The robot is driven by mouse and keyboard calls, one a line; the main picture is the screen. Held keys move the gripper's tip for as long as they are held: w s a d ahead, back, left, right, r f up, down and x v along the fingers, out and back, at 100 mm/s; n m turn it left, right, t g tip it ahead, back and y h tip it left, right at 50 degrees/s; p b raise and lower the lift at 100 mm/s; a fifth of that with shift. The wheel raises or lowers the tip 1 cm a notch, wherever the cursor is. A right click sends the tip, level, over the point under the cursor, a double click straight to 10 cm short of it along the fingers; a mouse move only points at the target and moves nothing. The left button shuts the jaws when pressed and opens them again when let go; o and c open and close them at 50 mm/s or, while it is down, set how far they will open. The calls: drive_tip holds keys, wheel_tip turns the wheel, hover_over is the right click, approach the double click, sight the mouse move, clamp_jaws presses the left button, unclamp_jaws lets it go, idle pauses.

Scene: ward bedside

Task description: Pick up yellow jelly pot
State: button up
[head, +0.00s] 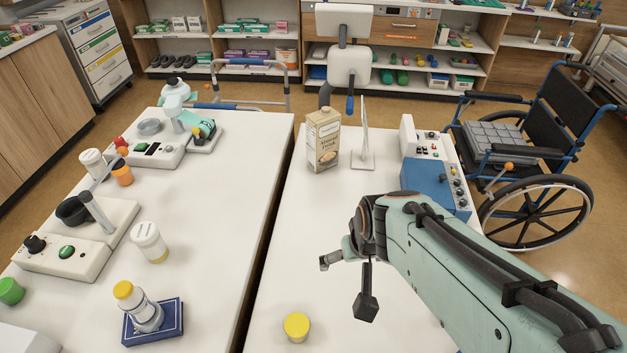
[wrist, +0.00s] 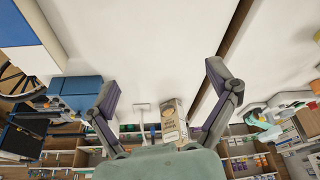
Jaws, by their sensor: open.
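The yellow jelly pot (head: 296,327), a small round pot with a yellow top, stands on the right-hand white table near the bottom of the head view. My gripper (head: 346,284) is in the air above that table, up and to the right of the pot in the picture. It is apart from the pot. In the wrist view my gripper (wrist: 162,82) has its two fingers spread wide with nothing between them. The pot does not show in the wrist view.
A beige drink carton (head: 323,141) and a white stand (head: 362,150) are farther back on the right-hand table (head: 290,235), near a blue-and-white device (head: 432,168). A dark gap separates the tables. Bottles (head: 149,242) and devices crowd the left-hand table. The surface around the pot is clear.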

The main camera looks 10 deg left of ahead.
drive_tip(key=n+g, duration=0.2)
hover_over(297, 323)
drive_tip(key=w+d, duration=0.3)
drive_tip(key=w, duration=0.1)
wheel_tip(297, 323, down, 8)
drive_tip(key=shift+n+g+h, duration=0.5)
drive_tip(key=shift+n+g, duration=0.3)
drive_tip(key=s+a+f, duration=0.1)
drive_tip(key=f, duration=0.1)
drive_tip(key=s+a+f, duration=0.1)
drive_tip(key=f, duration=0.2)
drive_tip(key=s+a+f, duration=0.1)
drive_tip(key=s+f, duration=0.1)
drive_tip(key=shift+a+f, duration=0.1)
drive_tip(key=shift+f, duration=0.05)
wheel_tip(297, 323, down, 6)
drive_tip(key=shift+r, duration=0.1)
drive_tip(key=c, duration=1.3)
